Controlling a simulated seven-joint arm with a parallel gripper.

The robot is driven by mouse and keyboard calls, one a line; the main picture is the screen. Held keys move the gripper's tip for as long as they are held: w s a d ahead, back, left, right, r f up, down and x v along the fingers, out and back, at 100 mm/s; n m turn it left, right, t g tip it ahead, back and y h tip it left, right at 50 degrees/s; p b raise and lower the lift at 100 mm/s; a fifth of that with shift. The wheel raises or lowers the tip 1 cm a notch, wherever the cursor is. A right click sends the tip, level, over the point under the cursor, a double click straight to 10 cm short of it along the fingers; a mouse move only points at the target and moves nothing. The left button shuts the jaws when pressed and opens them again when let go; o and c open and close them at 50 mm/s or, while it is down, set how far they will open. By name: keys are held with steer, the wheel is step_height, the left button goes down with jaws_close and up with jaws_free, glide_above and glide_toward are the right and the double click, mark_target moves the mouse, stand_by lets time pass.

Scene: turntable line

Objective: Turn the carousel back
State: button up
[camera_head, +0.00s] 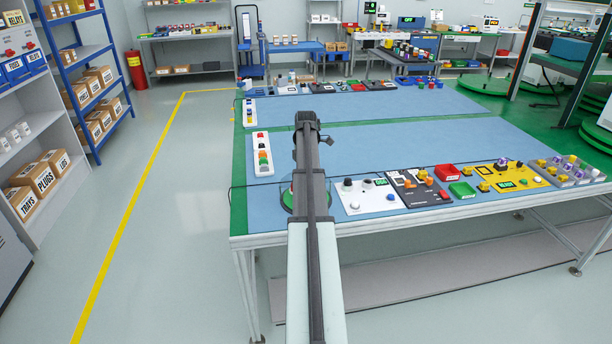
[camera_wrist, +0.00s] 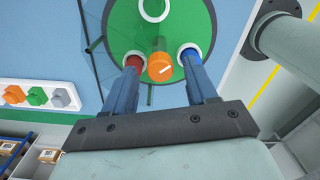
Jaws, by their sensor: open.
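The carousel (camera_wrist: 151,38) is a round green disc below my gripper in the wrist view; in the head view its edge (camera_head: 288,205) shows beside my arm, which hides the rest. An orange piece (camera_wrist: 160,67) with a white mark sits near its front rim. White-ringed spots hold a green piece (camera_wrist: 153,8), a red piece (camera_wrist: 134,62) and a blue piece (camera_wrist: 190,54). My gripper (camera_wrist: 161,66) is open, its two blue fingers on either side of the orange piece. The fingers overlap the red and blue pieces; I cannot tell whether they touch. In the head view my gripper is hidden.
A white strip with orange, green and grey knobs (camera_wrist: 37,96) lies left of the carousel. Right of it in the head view are a white control panel (camera_head: 368,197), a dark panel (camera_head: 418,187) and a red bin (camera_head: 447,173). The blue tabletop (camera_head: 400,140) behind is mostly clear.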

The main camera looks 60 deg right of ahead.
steer(key=shift+f, duration=0.5)
steer(key=shift+c, duration=0.4)
jaws_close()
